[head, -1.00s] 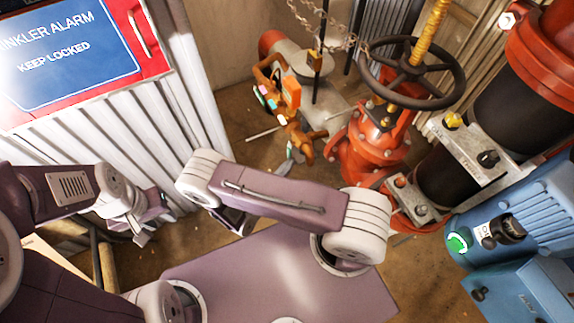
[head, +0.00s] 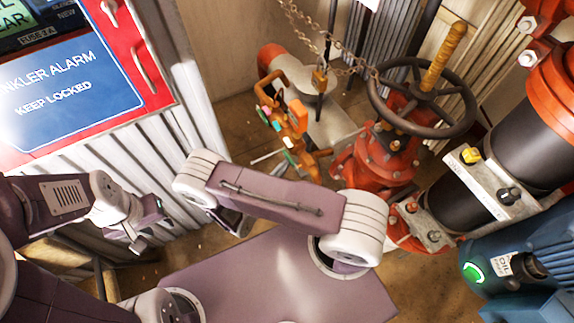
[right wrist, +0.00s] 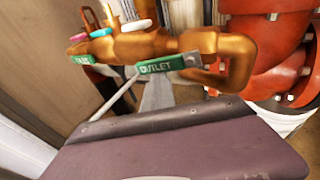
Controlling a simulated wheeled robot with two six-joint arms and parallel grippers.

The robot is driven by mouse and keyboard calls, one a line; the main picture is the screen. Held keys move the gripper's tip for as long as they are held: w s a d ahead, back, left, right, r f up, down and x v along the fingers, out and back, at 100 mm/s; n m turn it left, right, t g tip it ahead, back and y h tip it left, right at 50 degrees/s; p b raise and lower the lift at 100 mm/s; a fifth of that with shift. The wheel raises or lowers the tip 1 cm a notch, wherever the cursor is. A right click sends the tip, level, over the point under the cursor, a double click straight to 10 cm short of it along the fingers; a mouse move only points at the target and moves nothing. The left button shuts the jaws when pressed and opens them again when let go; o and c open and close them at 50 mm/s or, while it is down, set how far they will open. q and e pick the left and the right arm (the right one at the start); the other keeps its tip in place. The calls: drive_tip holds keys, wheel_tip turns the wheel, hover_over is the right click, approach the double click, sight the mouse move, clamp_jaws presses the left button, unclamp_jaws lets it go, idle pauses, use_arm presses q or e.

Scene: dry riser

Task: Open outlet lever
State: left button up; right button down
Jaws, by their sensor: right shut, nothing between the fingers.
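The green outlet lever (right wrist: 168,65), labelled OUTLET, lies nearly level across the front of a brass pipe assembly (right wrist: 135,47) in the right wrist view. In the head view the brass assembly (head: 290,118) stands low at the back, and the lever is too small to make out clearly. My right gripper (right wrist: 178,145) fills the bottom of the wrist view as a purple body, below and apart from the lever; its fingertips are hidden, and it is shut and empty. My left gripper (head: 138,232) hangs by the ribbed cabinet, away from the brass assembly; its jaws are unclear.
A red valve (head: 375,160) with a dark handwheel (head: 422,97) stands right of the brass assembly. A chain (head: 320,40) hangs behind. A blue motor (head: 530,250) and black pipe (head: 515,120) are at right. A red alarm cabinet (head: 150,75) is at left.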

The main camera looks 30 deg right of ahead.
drive_tip(key=a+b, duration=0.2)
drive_tip(key=a, duration=0.4)
drive_tip(key=shift+a, duration=0.15)
drive_tip(key=shift+s, duration=0.1)
idle(0.5)
